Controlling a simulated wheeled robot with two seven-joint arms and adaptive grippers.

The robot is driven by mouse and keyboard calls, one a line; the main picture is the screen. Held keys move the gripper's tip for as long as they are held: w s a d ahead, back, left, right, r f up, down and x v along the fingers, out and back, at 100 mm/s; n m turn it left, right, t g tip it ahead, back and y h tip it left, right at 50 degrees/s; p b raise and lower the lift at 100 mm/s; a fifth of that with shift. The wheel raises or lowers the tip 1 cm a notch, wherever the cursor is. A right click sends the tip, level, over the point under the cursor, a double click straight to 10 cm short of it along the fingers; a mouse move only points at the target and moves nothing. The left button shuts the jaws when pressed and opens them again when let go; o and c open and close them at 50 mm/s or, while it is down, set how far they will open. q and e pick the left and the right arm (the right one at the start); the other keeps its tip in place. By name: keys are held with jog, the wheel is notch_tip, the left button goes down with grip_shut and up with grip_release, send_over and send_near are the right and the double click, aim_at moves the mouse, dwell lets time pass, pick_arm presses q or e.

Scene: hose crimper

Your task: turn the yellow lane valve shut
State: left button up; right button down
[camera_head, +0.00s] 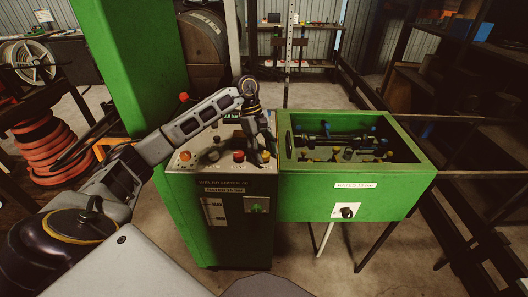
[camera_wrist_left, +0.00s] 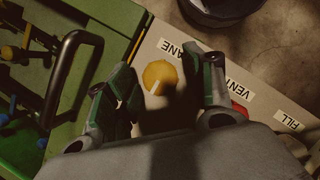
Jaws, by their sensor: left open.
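The yellow lane valve (camera_wrist_left: 158,75) is a round knob with a pale line on it, on the light panel beside a partly hidden label ending in "ANE". In the head view the yellow valve (camera_head: 264,157) sits at the panel's right front corner. My left gripper (camera_wrist_left: 168,86) is open, its two dark green-padded fingers on either side of the knob, with visible gaps to it. In the head view my left gripper (camera_head: 261,143) points down over that corner. A shadow covers the panel below the knob. My right gripper is not in view.
A red vent knob (camera_head: 238,156) is left of the yellow valve, partly behind my finger in the wrist view. Another knob (camera_head: 185,156) is farther left. The green open-topped box (camera_head: 355,200) stands to the right; a black handle (camera_wrist_left: 72,72) rises close to my left finger.

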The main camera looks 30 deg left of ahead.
pick_arm(q)
jog(key=c, duration=1)
